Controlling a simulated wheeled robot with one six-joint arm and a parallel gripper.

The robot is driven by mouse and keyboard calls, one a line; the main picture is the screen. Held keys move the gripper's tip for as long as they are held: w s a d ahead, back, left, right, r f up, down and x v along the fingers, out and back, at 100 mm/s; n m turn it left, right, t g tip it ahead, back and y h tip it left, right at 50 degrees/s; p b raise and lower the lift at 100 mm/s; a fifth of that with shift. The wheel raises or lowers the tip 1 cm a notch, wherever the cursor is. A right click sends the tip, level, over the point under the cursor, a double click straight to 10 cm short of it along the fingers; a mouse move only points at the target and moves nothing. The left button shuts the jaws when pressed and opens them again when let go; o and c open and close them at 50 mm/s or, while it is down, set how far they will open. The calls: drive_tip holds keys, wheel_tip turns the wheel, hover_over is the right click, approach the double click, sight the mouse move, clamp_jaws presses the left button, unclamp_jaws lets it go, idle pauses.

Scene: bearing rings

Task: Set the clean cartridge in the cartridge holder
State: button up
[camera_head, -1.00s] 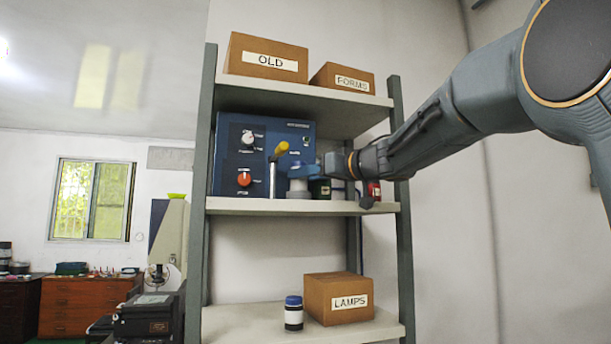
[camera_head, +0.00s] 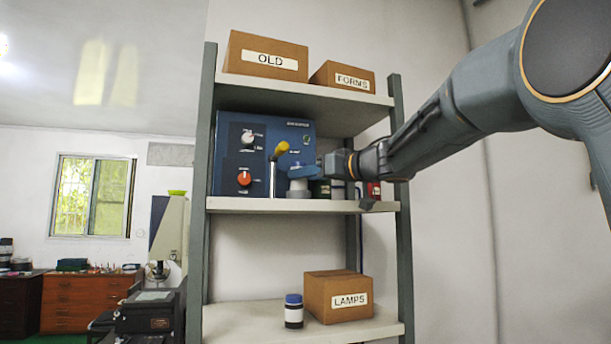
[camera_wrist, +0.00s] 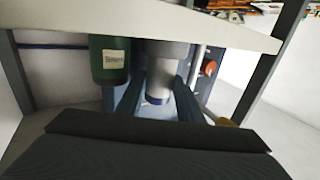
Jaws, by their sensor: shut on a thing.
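A pale grey cylinder with a blue end, which looks like the cartridge, stands upright at the middle shelf in front of the blue machine; its pale lower part (camera_head: 299,194) shows in the head view. My gripper (camera_head: 308,172) reaches in from the right and is shut on its blue upper part. In the wrist view, which looks upside down, the cylinder (camera_wrist: 165,55) lies between the two dark fingers of my gripper (camera_wrist: 157,100). I cannot tell where the cartridge ends and any holder under it begins, or whether it is fully seated.
A green labelled jar (camera_wrist: 110,60) stands close beside the cylinder. The blue machine (camera_head: 290,135) has knobs and a yellow-topped lever (camera_head: 281,149) just left of my gripper. A blue-lidded jar (camera_head: 293,312) and a LAMPS box (camera_head: 325,298) stand on the lower shelf. An upper shelf (camera_head: 300,91) hangs above.

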drive_tip(key=shift+f, duration=0.45)
drive_tip(key=o, duration=0.8)
drive_tip(key=p+v, duration=0.2)
drive_tip(key=v, duration=0.9)
drive_tip(key=shift+p, duration=0.3)
drive_tip(key=shift+a, duration=0.1)
idle(0.4)
